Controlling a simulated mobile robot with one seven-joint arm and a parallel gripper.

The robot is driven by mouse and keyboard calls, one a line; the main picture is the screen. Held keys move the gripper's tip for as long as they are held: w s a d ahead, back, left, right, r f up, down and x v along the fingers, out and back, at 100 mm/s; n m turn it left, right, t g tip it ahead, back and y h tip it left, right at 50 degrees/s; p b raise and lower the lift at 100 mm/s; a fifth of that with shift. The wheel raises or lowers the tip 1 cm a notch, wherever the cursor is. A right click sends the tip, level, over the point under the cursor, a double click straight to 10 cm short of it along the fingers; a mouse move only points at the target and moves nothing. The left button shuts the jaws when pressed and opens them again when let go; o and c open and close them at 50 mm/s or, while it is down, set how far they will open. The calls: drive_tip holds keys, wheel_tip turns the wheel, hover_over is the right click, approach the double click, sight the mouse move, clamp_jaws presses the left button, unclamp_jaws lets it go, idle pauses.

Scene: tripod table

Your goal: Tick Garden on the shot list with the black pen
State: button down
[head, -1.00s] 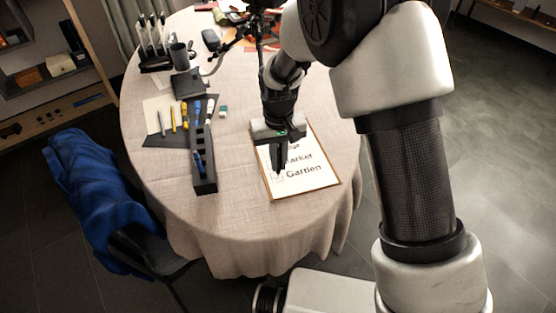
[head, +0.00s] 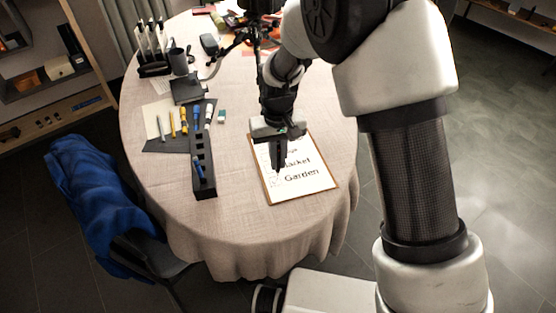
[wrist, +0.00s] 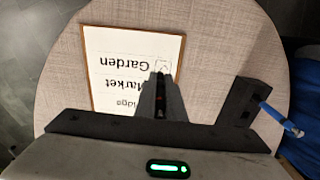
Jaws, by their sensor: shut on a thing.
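The shot list (head: 314,184) lies on the table on a brown-edged board, with Market and Garden readable in the head view. It shows upside down in the wrist view (wrist: 112,87). The Garden box (wrist: 163,66) has dark strokes in it that look like a tick, small and partly hidden by my fingers. My gripper (head: 278,162) points down over the list's left side, just above the Garden box; its fingers also show in the wrist view (wrist: 160,92). It is shut on a dark, thin thing, likely the black pen, which barely stands out from the dark fingers.
A dark slotted holder (head: 204,165) with a blue pen (head: 198,167) stands left of the list. Several markers lie on a dark mat (head: 165,145) beyond. A blue cloth (head: 95,190) hangs over a chair at left. The table right of the list is clear.

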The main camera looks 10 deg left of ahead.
drive_tip(key=shift+r+p, duration=1.4)
drive_tip(key=shift+r, duration=0.9)
